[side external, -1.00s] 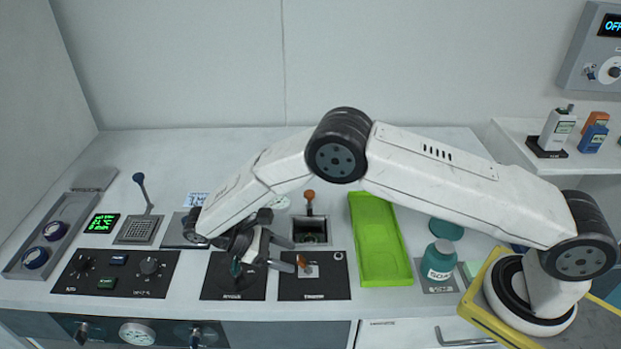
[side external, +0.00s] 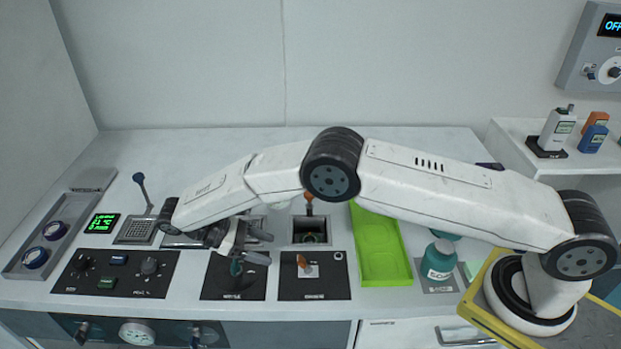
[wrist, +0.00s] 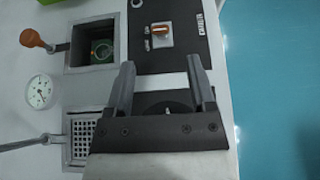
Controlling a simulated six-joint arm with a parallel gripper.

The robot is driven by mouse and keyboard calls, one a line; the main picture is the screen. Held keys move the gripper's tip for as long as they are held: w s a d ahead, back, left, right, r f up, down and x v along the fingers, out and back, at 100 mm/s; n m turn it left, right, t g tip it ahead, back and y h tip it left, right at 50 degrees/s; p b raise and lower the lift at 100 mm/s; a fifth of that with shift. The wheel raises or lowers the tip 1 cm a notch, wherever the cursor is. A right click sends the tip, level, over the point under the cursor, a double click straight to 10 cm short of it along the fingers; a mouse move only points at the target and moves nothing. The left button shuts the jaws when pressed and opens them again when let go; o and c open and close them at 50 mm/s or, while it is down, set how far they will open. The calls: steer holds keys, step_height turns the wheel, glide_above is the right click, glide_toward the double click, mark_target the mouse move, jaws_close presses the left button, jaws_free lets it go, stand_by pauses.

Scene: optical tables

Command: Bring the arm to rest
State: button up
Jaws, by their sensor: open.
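Past the fingertips lies the black panel with an orange knob (wrist: 161,30); this panel also shows in the side view (side external: 325,285). My gripper seems clear of the bench, but the exact height cannot be told.
A square well (side external: 311,231) with an orange-topped lever stands behind the panels. A green tray (side external: 385,270) and a teal soap bottle (side external: 439,260) are to the right. A lever (side external: 140,180) rises at the left. The open space is above the bench.

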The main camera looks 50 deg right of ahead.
steer(key=shift+d+r, duration=0.1)
steer(key=shift+w+d+r+y, duration=0.15)
steer(key=shift+d+r+y, duration=0.15)
steer(key=shift+d, duration=0.1)
steer(key=s+d+r+m+t+y, duration=0.3)
steer(key=d+r+m+t+y, duration=0.15)
steer(key=d, duration=0.45)
steer(key=s+d+r+m+t+y, duration=0.3)
steer(key=s+d+t, duration=0.3)
steer(key=s, duration=0.6)
steer(key=shift+d+r+m+t, duration=0.2)
steer(key=shift+d+m+t, duration=0.15)
steer(key=shift+d+m, duration=0.55)
